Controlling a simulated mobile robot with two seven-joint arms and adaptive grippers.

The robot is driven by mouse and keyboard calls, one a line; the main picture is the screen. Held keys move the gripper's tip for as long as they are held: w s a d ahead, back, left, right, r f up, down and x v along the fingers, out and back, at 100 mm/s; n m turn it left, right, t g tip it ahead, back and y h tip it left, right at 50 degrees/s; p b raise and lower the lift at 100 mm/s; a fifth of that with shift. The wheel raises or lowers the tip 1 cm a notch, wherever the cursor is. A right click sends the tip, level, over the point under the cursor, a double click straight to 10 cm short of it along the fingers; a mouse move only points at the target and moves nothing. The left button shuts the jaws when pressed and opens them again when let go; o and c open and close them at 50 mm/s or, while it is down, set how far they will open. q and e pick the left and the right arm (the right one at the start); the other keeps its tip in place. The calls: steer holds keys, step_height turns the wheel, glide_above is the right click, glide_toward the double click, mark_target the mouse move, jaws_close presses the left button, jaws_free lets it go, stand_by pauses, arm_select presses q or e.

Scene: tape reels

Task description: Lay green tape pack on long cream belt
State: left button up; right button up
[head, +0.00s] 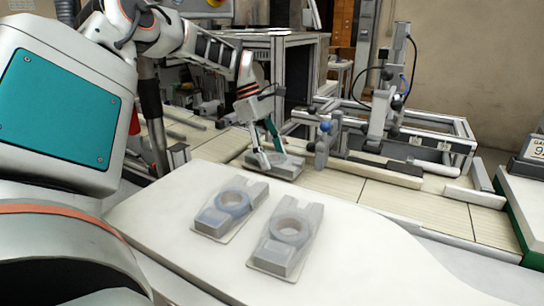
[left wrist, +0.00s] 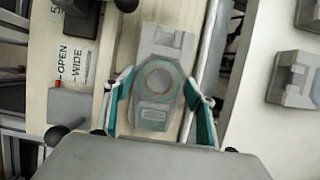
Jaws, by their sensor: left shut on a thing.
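The green tape pack shows in the left wrist view (left wrist: 158,78) as a grey tray with a green-rimmed reel. In the head view the pack (head: 283,167) is at the near edge of the long cream belt (head: 375,192), just past the white table. My left gripper (head: 268,152) is shut on it from above, with a teal finger on each side in the left wrist view (left wrist: 158,100). The cream belt (left wrist: 115,60) lies under the pack. I cannot tell whether the pack touches it. My right gripper is not in view.
Two more packs, one with a blue-tinted reel (head: 230,207) and one grey (head: 287,238), lie on the white table (head: 160,225). The belt to the right is mostly clear.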

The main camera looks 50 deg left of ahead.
arm_select(q)
steer(key=shift+f, duration=0.35)
steer(key=o, duration=1.2)
steer(key=shift+f, duration=0.1)
steer(key=shift+v, duration=3.9)
